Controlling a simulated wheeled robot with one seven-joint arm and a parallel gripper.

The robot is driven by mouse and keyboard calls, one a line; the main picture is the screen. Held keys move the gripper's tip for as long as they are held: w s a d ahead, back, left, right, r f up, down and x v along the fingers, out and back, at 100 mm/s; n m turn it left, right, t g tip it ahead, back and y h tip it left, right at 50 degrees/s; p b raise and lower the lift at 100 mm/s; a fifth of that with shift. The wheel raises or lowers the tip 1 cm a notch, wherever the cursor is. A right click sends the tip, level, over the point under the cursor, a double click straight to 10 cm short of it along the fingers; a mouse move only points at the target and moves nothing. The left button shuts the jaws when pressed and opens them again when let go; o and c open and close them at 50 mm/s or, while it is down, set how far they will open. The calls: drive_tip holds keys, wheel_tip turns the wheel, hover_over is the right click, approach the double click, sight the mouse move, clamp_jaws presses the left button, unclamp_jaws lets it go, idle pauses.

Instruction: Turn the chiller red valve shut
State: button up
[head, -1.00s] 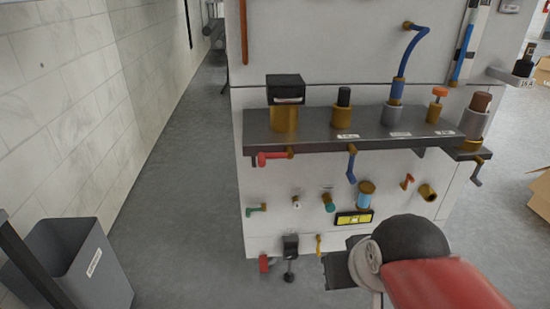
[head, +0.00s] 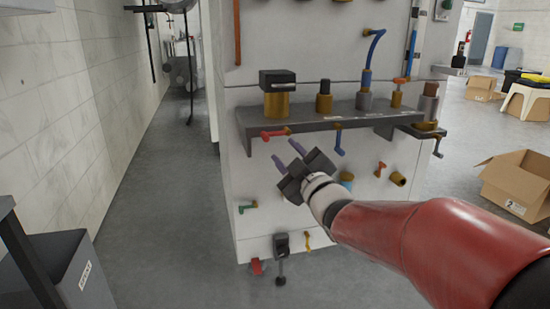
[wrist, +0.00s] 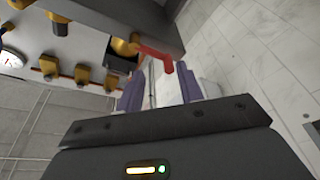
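The red valve handle (head: 275,133) lies roughly level under the left end of the dark shelf on the white machine, on a brass fitting. In the wrist view the red handle (wrist: 157,56) shows just beyond my fingertips, across the gap between them. My gripper (head: 288,155) is open, its two purple fingers apart and empty. In the head view it appears just below the red handle; contact is not visible. The fingers also show in the wrist view (wrist: 159,75). Another red piece (head: 257,267) sits low on the machine.
The shelf (head: 330,116) juts out above my gripper, with a blue handle (head: 339,140) hanging to the right. A grey bin (head: 75,265) stands lower left. The floor left of the machine is clear.

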sight(268, 141)
drive_tip(key=shift+a+r+n+y, duration=0.15)
drive_tip(key=shift+a+n+y, duration=0.65)
drive_tip(key=shift+a+y, duration=0.15)
drive_tip(key=x, duration=0.7)
drive_tip(key=shift+p, duration=0.4)
drive_tip(key=shift+c, duration=0.4)
clamp_jaws()
